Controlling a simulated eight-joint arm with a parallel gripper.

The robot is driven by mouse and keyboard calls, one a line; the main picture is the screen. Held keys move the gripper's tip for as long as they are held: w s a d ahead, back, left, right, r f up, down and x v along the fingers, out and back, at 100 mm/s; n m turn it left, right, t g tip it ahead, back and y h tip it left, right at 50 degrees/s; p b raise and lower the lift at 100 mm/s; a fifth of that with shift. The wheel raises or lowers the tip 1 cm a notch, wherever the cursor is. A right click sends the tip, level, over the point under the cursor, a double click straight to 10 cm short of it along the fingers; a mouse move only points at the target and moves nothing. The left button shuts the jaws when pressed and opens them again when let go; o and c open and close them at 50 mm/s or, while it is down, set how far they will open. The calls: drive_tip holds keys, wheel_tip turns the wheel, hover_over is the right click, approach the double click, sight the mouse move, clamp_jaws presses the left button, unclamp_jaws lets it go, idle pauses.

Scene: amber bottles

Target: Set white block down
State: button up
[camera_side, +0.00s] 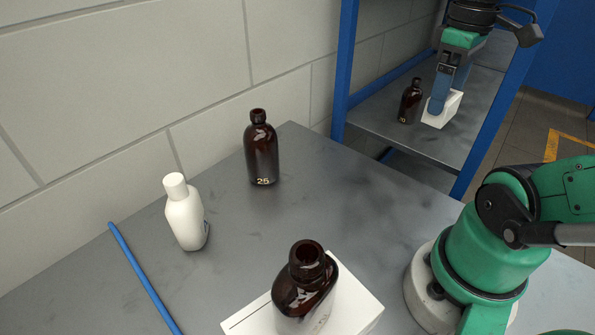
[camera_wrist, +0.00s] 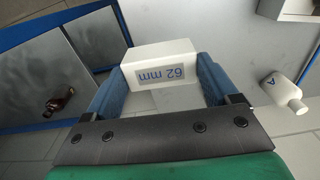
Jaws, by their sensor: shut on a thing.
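The block looks tilted in the side view.
A dark amber bottle (camera_side: 408,105) stands on the shelf just left of the block. Blue posts (camera_side: 345,60) edge the shelf.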

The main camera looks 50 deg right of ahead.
drive_tip(key=shift+w+r, duration=0.15)
drive_tip(key=shift+r, duration=0.3)
drive_tip(key=w, duration=1.5)
drive_tip(key=shift+n, duration=0.3)
drive_tip(key=f, duration=1.9)
drive_tip(key=shift+w+f, duration=0.25)
drive_tip(key=shift+w, duration=0.05)
drive_tip(key=shift+f, duration=0.1)
drive_tip(key=o, duration=1.1)
